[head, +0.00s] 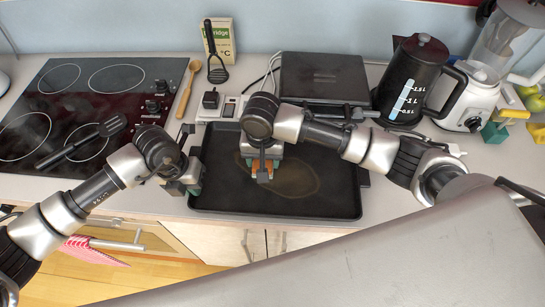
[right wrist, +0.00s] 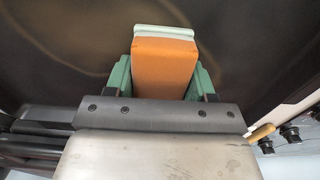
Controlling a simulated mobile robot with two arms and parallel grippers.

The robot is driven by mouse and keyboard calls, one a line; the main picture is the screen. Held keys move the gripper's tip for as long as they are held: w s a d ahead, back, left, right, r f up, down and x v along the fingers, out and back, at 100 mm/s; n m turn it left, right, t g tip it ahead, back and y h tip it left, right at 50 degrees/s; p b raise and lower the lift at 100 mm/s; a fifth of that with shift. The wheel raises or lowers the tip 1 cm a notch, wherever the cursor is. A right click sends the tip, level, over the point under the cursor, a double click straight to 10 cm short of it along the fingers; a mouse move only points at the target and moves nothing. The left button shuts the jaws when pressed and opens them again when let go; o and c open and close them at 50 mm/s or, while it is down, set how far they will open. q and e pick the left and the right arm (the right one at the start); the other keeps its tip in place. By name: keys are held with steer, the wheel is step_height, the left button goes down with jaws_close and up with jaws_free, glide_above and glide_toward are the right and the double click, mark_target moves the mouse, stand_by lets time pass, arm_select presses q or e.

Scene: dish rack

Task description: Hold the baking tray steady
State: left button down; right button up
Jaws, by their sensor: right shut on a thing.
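The black baking tray (head: 325,205) lies on the counter, with a brownish ring-shaped stain (head: 300,180) on its floor. My left gripper (head: 194,178) is at the tray's left rim, its fingertips at or very near the edge. Whether they are closed on the rim cannot be made out. My right gripper (head: 263,165) is over the tray's left-middle part. It is shut on an orange sponge with a pale layer (right wrist: 164,65), between green finger pads. The sponge is over the tray; contact with the tray floor is hard to judge. The stain also shows in the right wrist view (right wrist: 75,35).
A black hob (head: 75,105) with a dark utensil on it is at the left. A black kettle (head: 412,80) and blender (head: 485,85) are at the right.

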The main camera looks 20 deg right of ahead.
steer(key=shift+r, duration=4.05)
arm_select(q)
steer(key=c, duration=1.2)
jaws_free()
arm_select(e)
steer(key=shift+d, duration=0.1)
arm_select(q)
steer(key=shift+r, duration=0.1)
steer(key=r, duration=0.4)
steer(key=a+r, duration=0.1)
steer(key=r, duration=0.2)
steer(key=a+r, duration=0.1)
steer(key=r, duration=0.3)
steer(key=shift+w+r, duration=0.3)
steer(key=shift+w, duration=0.1)
arm_select(e)
steer(key=shift+s+f, duration=0.1)
